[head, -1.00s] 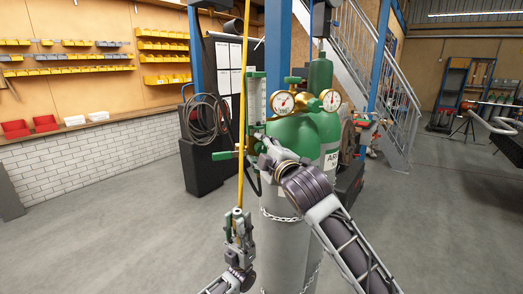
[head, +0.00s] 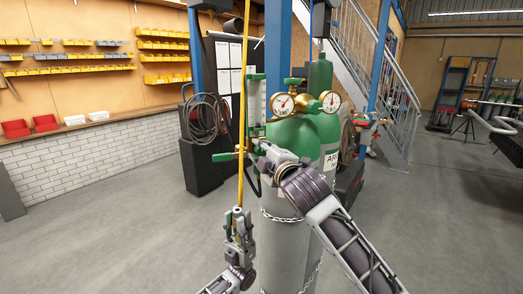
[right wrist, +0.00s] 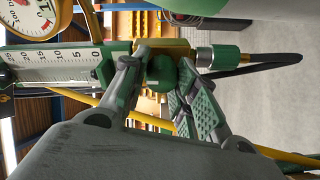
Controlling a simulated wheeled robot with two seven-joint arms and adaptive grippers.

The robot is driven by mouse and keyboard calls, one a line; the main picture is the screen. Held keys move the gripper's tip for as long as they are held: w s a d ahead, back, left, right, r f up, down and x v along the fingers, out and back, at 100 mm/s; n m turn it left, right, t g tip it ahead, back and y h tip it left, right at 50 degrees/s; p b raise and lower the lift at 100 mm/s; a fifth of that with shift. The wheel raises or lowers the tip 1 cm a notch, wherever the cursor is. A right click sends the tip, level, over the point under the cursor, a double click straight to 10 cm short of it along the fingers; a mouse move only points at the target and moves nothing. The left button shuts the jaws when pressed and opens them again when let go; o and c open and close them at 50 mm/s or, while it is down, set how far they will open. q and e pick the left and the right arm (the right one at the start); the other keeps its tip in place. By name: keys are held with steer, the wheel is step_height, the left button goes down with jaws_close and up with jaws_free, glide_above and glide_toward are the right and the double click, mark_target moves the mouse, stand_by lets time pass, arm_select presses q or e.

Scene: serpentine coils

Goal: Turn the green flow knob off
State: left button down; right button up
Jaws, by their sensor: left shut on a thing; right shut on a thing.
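The green flow knob (right wrist: 162,74) is a round knob on the brass block below the clear flow tube (right wrist: 50,66) in the right wrist view. The two fingers of my right gripper (right wrist: 160,92) are on either side of it, shut on it. In the head view my right gripper (head: 262,154) is at the foot of the flowmeter (head: 255,100), and the knob is mostly hidden there. My left gripper (head: 238,228), lower in the head view, is shut on the lower end of a long yellow rod (head: 243,120) that stands nearly upright.
Gas cylinders (head: 285,240) with a chain (head: 281,217) and two brass-cased gauges (head: 283,105) stand close by the right gripper. A green hose fitting (head: 222,157) sticks out left of the flowmeter. Free floor (head: 130,220) lies to the left.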

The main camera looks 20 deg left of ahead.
stand_by(0.4)
steer(key=o, duration=1)
steer(key=shift+s+d, duration=0.1)
steer(key=v, duration=1.1)
steer(key=shift+s+d, duration=0.25)
steer(key=shift+s, duration=0.05)
